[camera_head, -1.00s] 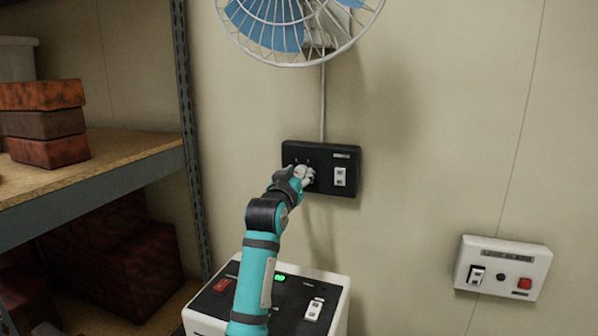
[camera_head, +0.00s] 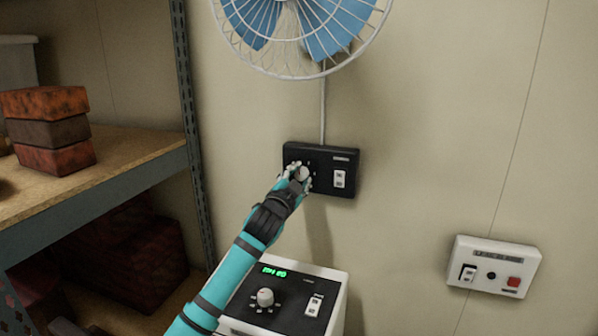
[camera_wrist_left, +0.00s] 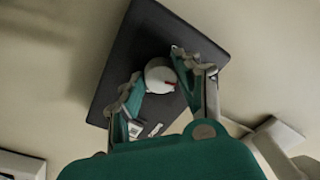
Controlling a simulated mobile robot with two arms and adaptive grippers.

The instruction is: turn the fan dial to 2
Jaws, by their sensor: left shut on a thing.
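The black fan control panel (camera_head: 350,160) is on the wall below the fan (camera_head: 300,30), with a cord running between them. It has a dial on its left and a white rocker switch (camera_head: 340,179) on its right. My left gripper (camera_head: 300,172) is at the panel's left half, its fingers shut around the dial. In the left wrist view the white round dial (camera_wrist_left: 157,76) sits between the two fingers, and its red pointer mark shows. The fingers cover most of the panel's dial markings, so the setting cannot be read. My right gripper is not in view.
A white box (camera_head: 335,282) with its own knob (camera_head: 265,297), switch and green display stands below the panel. A white wall box (camera_head: 492,267) with a red button is at right. A shelf (camera_head: 130,165) with stacked bricks (camera_head: 48,131) is at left. The wall between is bare.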

